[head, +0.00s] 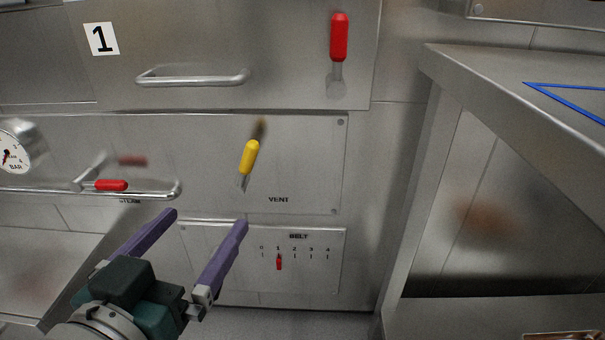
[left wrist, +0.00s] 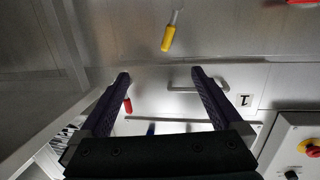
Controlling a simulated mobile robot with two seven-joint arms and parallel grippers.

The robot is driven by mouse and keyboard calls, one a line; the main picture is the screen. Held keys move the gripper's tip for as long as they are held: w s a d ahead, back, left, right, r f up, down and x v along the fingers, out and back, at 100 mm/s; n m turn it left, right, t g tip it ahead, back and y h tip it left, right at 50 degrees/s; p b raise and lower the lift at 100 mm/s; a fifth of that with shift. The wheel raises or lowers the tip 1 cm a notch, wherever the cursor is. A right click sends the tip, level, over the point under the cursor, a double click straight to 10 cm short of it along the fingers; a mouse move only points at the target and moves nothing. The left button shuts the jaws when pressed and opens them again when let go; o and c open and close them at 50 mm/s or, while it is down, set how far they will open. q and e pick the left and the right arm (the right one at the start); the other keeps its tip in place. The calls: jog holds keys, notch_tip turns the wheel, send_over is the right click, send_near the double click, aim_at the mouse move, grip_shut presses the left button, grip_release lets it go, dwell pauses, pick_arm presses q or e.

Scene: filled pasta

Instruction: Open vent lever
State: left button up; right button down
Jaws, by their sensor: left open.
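The yellow vent lever (head: 249,158) is on the steel panel (head: 310,160) marked VENT. Its handle points up and slightly right from a metal stem. In the left wrist view the yellow lever (left wrist: 168,39) is near the top, beyond the fingertips. My left gripper (head: 207,217) is open and empty, with its purple fingers spread wide. In the head view its tips appear below and left of the lever, and no contact shows. It also shows in the left wrist view (left wrist: 160,73). My right gripper is not in view.
A red-handled lever (head: 112,185) and a rail are left of the vent lever. A red upright lever (head: 339,38) and bar handle (head: 195,76) are above. The BELT panel (head: 325,270) with a small red slider is below. A steel table (head: 520,70) stands at right.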

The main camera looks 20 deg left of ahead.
pick_arm(q)
notch_tip(320, 180, down, 5)
jog(key=a+y+b, duration=0.1)
jog(key=b, duration=0.2)
jog(key=w+a+b, duration=0.1)
jog(key=w+b, duration=0.3)
jog(key=w, duration=0.5)
jog(key=shift+w+a+f+n+t, duration=0.15)
jog(key=shift+w+a+n+t, duration=0.15)
jog(key=shift+w+a+n, duration=0.1)
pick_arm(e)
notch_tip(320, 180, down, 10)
pick_arm(q)
jog(key=shift+s, duration=0.15)
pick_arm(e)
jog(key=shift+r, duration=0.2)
